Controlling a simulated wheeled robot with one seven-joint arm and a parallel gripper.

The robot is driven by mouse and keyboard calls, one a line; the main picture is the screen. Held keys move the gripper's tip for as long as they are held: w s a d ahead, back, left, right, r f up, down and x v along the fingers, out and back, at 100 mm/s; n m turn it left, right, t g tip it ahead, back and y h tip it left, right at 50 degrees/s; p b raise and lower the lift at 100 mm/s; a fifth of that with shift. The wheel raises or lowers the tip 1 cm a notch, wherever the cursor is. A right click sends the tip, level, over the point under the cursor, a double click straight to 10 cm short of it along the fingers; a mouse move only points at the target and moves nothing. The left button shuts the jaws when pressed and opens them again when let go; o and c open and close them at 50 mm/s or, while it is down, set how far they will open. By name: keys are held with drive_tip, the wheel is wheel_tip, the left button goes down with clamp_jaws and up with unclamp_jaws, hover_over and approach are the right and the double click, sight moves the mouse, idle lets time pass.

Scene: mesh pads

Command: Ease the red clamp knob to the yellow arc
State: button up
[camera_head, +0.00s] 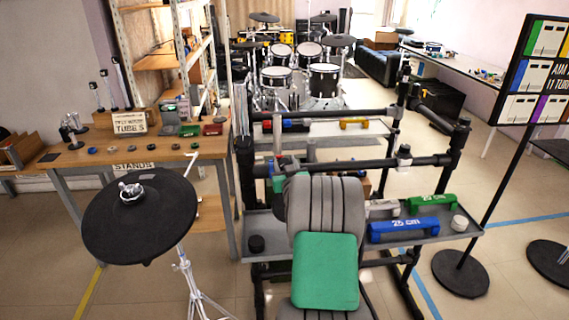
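I cannot make out a red clamp knob or a yellow arc for certain. The black-tubed rack (350,163) stands straight ahead, with a light grey clamp (404,155) on its front bar. My grey arm with a green pad rises from the bottom middle and covers part of the rack. What seems to be my gripper (287,163) is a small grey and teal shape just past the arm, near the left part of the front bar. Its fingers are too small and too hidden to read. A small patch of red shows there, too unclear to name.
A grey tray (435,232) on the rack holds blue (403,229) and green (431,203) blocks. A round black drum pad (139,215) on a stand is at the left, before a wooden workbench (70,155). A sign stand (490,185) is at the right.

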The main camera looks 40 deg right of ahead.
clamp_jaws()
